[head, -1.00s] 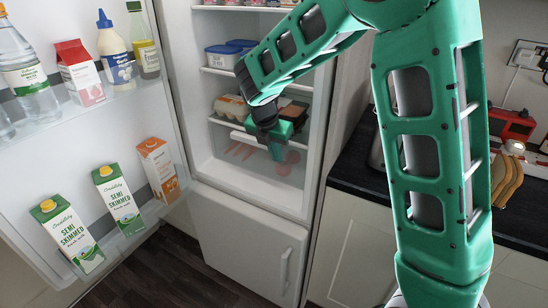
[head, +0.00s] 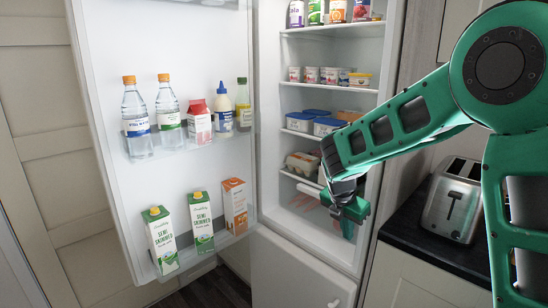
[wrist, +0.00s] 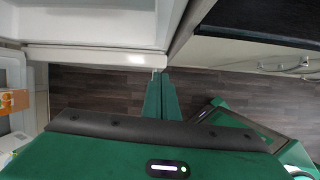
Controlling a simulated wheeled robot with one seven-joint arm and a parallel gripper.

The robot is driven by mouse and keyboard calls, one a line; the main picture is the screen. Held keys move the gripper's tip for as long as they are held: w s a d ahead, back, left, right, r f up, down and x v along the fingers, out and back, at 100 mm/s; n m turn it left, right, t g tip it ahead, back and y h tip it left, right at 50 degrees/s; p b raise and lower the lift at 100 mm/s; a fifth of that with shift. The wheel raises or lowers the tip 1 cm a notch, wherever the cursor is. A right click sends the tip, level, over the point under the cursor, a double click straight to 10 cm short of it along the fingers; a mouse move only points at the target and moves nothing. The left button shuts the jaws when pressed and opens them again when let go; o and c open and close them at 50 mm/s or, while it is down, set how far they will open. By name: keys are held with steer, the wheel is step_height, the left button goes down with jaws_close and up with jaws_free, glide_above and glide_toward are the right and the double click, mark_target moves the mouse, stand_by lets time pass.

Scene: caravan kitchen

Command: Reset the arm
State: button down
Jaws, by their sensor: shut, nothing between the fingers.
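My gripper (head: 348,228) is in front of the open fridge (head: 318,118), at the height of its lower shelves. It points downward and is empty. In the wrist view the green fingers (wrist: 161,97) are together, with the dark wood floor (wrist: 100,95) below them. My green arm reaches in from the right of the head view and hides part of the fridge's right side.
The fridge door (head: 160,100) stands open at left, with bottles and cartons (head: 202,222) in its racks. Tubs (head: 328,126) and an egg box (head: 303,163) are on the shelves. A toaster (head: 452,200) stands on the dark counter (head: 418,238) at right.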

steer(key=s+d+r+m+g, duration=0.1)
steer(key=s+d+r+m, duration=0.1)
steer(key=s+d+m, duration=0.6)
steer(key=s+d+r+m+g, duration=0.1)
steer(key=s+d+r+m, duration=0.2)
steer(key=s+d+m, duration=0.5)
steer(key=s+d+m+g+y, duration=0.1)
steer(key=s+d+m+y, duration=0.2)
steer(key=s+m, duration=1.3)
steer(key=s, duration=0.5)
steer(key=shift+s+d+f+m, duration=0.15)
steer(key=shift+d+f+m, duration=0.15)
steer(key=shift+d+m, duration=0.1)
